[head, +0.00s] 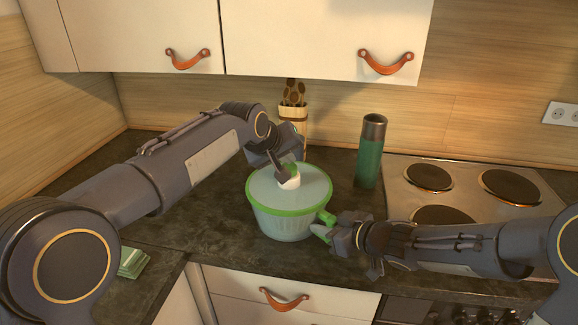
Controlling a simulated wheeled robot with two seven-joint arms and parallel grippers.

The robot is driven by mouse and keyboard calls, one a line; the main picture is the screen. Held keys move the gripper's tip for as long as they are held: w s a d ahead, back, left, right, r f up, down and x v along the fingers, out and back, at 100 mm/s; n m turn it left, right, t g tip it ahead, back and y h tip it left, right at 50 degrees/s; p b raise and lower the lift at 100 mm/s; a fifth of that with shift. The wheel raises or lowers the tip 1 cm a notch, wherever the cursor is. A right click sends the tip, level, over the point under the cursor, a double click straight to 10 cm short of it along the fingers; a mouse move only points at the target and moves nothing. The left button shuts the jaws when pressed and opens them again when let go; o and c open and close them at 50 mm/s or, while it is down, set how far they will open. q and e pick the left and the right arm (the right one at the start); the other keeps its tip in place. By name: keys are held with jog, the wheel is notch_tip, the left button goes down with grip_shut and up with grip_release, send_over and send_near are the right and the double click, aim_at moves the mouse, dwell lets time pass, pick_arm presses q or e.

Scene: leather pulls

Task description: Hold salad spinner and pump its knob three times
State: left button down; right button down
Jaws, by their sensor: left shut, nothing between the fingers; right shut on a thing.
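The salad spinner (283,221) stands upright on the dark counter. It has a pale translucent bowl, a pale lid with a green rim, and a green handle (323,229) at its right side. Its white and green knob (290,183) stands at the middle of the lid. My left gripper (285,169) is shut and empty, pointing down at the knob from above; the fingertips partly hide it, and I cannot tell if they touch. My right gripper (326,230) is shut on the green handle at the bowl's right.
A green bottle (370,155) stands behind the spinner, right of it. A utensil holder (298,122) stands at the back wall. The stove (440,185) is at the right, under my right arm. Green stacked items (132,262) lie at the front left. Upper cabinets (300,35) hang above.

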pick_arm(q)
jog(key=shift+f, duration=1.25)
dwell(1.2)
jog(key=shift+r, duration=1.65)
jog(key=shift+r, duration=2.5)
jog(key=shift+r, duration=1.9)
jog(key=shift+f, duration=0.1)
jog(key=shift+f, duration=4.3)
